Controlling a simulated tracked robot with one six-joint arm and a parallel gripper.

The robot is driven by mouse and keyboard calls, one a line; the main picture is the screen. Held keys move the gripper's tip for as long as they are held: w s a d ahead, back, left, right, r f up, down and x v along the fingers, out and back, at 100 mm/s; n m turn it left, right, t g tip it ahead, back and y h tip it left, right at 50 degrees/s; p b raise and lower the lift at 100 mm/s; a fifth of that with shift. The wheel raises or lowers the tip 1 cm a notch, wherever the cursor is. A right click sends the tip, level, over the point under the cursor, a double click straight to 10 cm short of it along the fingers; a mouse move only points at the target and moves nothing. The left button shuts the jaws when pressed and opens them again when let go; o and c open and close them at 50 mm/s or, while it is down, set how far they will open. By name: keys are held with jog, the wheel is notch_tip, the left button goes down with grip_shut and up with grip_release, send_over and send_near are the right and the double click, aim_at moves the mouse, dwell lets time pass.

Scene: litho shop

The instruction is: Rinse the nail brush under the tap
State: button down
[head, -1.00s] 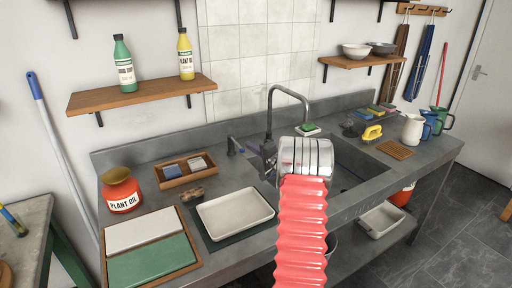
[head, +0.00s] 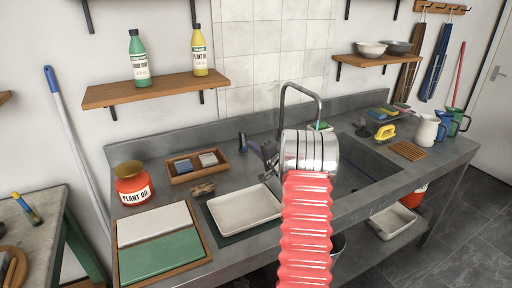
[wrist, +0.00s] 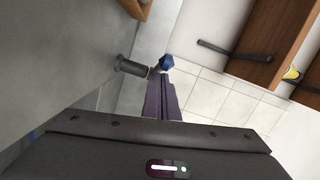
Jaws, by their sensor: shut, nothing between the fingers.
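A grey gooseneck tap (head: 300,88) stands behind the sink (head: 358,180); my arm hides its base. A short grey post with a blue lever (head: 242,142) stands left of it. The lever also shows in the wrist view (wrist: 166,62). My gripper (head: 257,149) is shut and empty beside the lever; in the wrist view its fingertips (wrist: 158,76) appear close to it, contact unclear. A small brown brush-like block (head: 202,189) lies left of the white tray. A yellow handled brush (head: 385,132) lies behind the sink's right side. I cannot tell which is the nail brush.
The white tray (head: 243,213), a wooden box (head: 186,178) and a red plant oil can (head: 131,188) stand on the counter's left. A white jug (head: 426,131) stands right of the sink. A bottle shelf (head: 155,92) hangs above.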

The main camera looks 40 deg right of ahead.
jog(key=shift+s+d, duration=0.1)
jog(key=shift+d, duration=0.05)
jog(key=s+a+r, duration=0.1)
jog(key=s, duration=1)
jog(key=shift+s, duration=0.2)
dwell(0.4)
